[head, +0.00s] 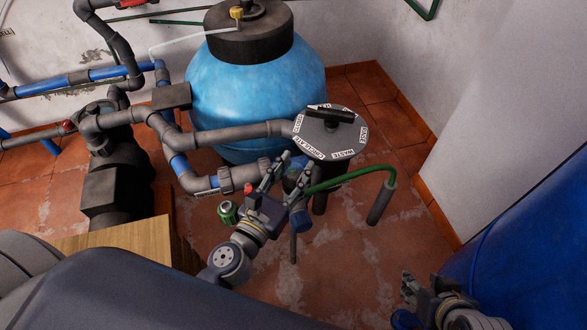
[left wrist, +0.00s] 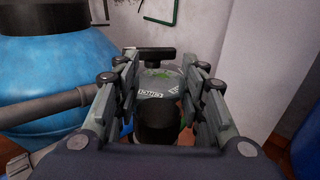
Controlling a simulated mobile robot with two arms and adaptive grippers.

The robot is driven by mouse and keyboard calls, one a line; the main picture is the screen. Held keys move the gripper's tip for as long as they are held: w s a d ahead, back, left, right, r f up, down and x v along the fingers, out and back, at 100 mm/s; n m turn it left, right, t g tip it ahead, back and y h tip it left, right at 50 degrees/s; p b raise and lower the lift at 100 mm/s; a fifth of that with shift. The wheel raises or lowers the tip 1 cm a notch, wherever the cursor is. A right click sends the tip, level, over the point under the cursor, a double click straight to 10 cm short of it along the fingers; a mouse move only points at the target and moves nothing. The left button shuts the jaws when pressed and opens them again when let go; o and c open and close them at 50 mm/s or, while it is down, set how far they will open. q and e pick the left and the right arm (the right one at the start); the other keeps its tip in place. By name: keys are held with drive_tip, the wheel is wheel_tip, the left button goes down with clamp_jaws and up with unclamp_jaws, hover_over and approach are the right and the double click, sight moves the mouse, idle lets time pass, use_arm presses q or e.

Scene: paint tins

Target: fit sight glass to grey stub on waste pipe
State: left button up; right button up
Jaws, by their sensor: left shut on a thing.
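My left gripper (head: 285,178) is beside the valve on the front of the blue tank, and its fingers also show in the left wrist view (left wrist: 160,80). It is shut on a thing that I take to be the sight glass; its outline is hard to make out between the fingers. A green pipe (head: 345,172) curves from near the gripper to the right and down, ending in a grey sleeve (head: 380,203). I cannot tell whether this is the stub. My right gripper (head: 425,290) is at the bottom right, apart from everything; its jaw state is unclear.
The valve's grey plate (head: 345,146) carries port labels and a black handle. The blue tank (head: 240,100) and grey pipes (head: 235,133) stand behind and left. A green can-like thing (head: 228,212) is left of the gripper. A blue barrel (head: 530,235) is at right.

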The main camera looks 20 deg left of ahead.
sight(293, 168)
use_arm(q)
drive_tip(key=o, duration=1)
drive_tip(key=shift+f, duration=0.15)
drive_tip(key=shift+c, duration=0.2)
drive_tip(key=shift+w+r, duration=0.1)
drive_tip(key=shift+r, duration=4.95)
